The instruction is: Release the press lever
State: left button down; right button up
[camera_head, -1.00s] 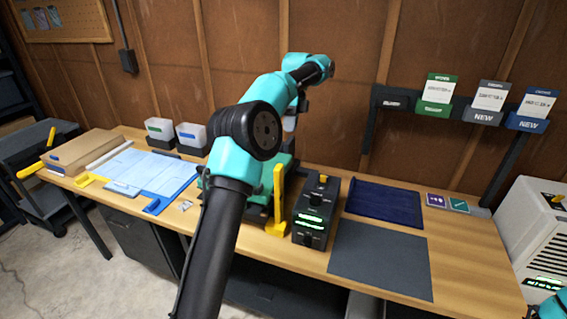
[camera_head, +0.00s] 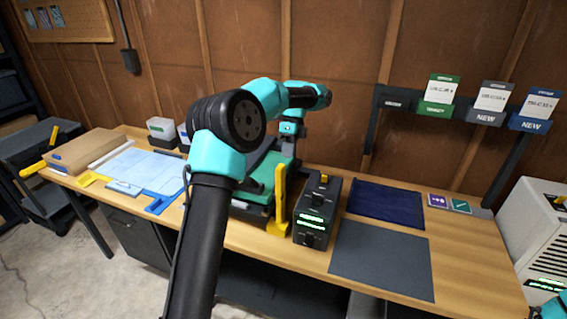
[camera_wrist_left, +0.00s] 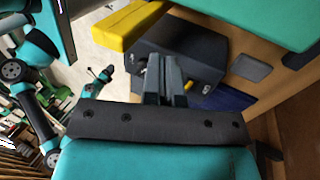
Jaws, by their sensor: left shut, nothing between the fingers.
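The press (camera_head: 262,178) is a green machine on the workbench, partly hidden behind my left arm in the head view. Its yellow lever (camera_head: 280,198) stands upright at the press's right front. My left gripper (camera_head: 288,150) hangs above the rear of the press, behind the lever, apart from it in the picture. In the left wrist view its fingers (camera_wrist_left: 168,75) are shut with nothing between them. A yellow bar, seemingly the lever (camera_wrist_left: 126,24), lies beyond the fingertips at upper left there. My right gripper is not seen; only a bit of my right arm shows at the lower right corner.
A dark control box (camera_head: 317,212) with green displays stands just right of the lever. A navy mat (camera_head: 386,204) and a grey mat (camera_head: 382,260) lie farther right. A blue sheet (camera_head: 150,172) and a cardboard box (camera_head: 88,157) are at left. A card rack (camera_head: 440,106) hangs at upper right.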

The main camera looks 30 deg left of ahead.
pick_arm(q)
jog(key=shift+s+d+f, duration=0.15)
jog(key=shift+s+f, duration=0.1)
jog(key=shift+s, duration=0.5)
jog(key=shift+s+d+f, duration=0.1)
jog(key=shift+s+f, duration=0.2)
jog(key=shift+s, duration=0.45)
jog(key=shift+s+d+f, duration=0.15)
jog(key=shift+s+f, duration=0.1)
jog(key=shift+s, duration=0.5)
jog(key=shift+s, duration=0.1)
